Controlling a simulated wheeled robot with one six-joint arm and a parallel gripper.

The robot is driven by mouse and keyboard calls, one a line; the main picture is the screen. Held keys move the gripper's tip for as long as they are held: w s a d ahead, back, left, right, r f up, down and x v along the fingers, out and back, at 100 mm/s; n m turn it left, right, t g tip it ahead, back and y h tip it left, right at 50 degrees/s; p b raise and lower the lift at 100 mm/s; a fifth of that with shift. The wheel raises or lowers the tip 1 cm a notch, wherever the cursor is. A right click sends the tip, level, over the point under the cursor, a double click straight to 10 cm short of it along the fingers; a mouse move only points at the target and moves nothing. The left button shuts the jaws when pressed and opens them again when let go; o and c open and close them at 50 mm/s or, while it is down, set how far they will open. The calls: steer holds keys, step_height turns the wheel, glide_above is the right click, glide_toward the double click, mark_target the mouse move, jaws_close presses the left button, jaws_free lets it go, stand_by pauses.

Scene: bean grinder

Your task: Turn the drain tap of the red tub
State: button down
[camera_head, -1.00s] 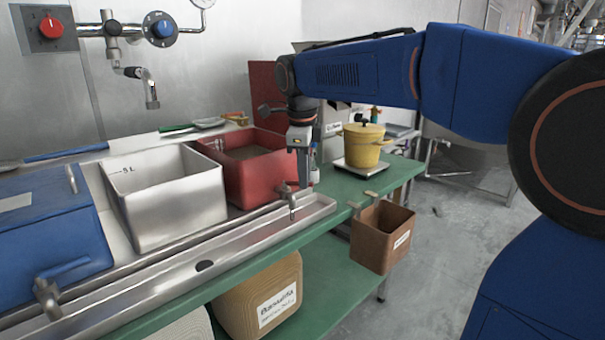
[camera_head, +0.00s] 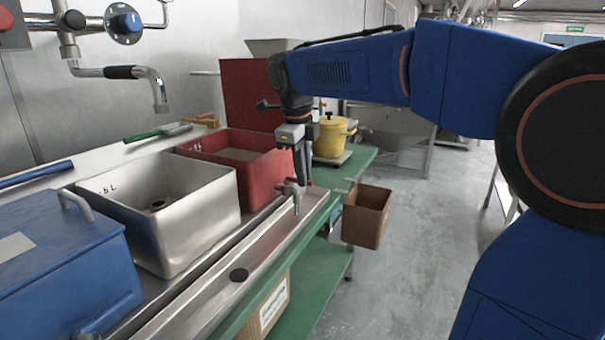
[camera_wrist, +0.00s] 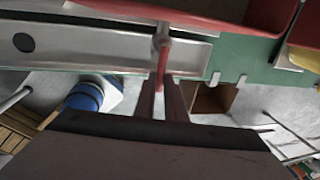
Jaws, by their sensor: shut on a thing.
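The red tub (camera_head: 262,178) stands on the counter beside the steel tub, with pale contents inside. Its metal drain tap (camera_head: 293,194) sticks out at the front over the steel trough. My gripper (camera_head: 303,180) points down at the tub's front right corner, right by the tap. In the wrist view the tap (camera_wrist: 161,42) lies straight ahead, its stem running down between my two fingers (camera_wrist: 160,98). The fingers are shut on the tap; the exact contact is partly hidden.
The steel trough (camera_head: 200,312) runs along the green bench (camera_head: 318,262). A steel tub (camera_head: 200,235) and blue tub (camera_head: 60,285) stand left. A yellow pot (camera_head: 330,138) is behind my gripper. A brown box (camera_head: 366,222) hangs at the bench edge. The floor at right is clear.

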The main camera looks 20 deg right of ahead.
stand_by(0.4)
steer(key=c, duration=1.8)
jaws_free()
steer(key=shift+r, duration=0.1)
steer(key=r, duration=0.5)
steer(key=s+a+r, duration=0.1)
steer(key=r, duration=0.5)
steer(key=s+a+r, duration=0.1)
steer(key=r, duration=0.5)
steer(key=shift+s+a, duration=0.15)
steer(key=shift+a, duration=0.1)
steer(key=s+d+f+n+t, duration=0.1)
steer(key=s+d+f+n, duration=0.1)
steer(key=s+f+n, duration=0.6)
steer(key=s+d+f+n+t+y, duration=0.1)
steer(key=s+d+f+n, duration=0.2)
steer(key=s+f+n, duration=0.6)
steer(key=s+d+f+n+t, duration=0.1)
steer(key=s+f+n, duration=0.8)
steer(key=f, duration=0.9)
steer(key=shift+d+n+y, duration=0.3)
steer(key=shift+d+n, duration=0.3)
steer(key=shift+d, duration=0.05)
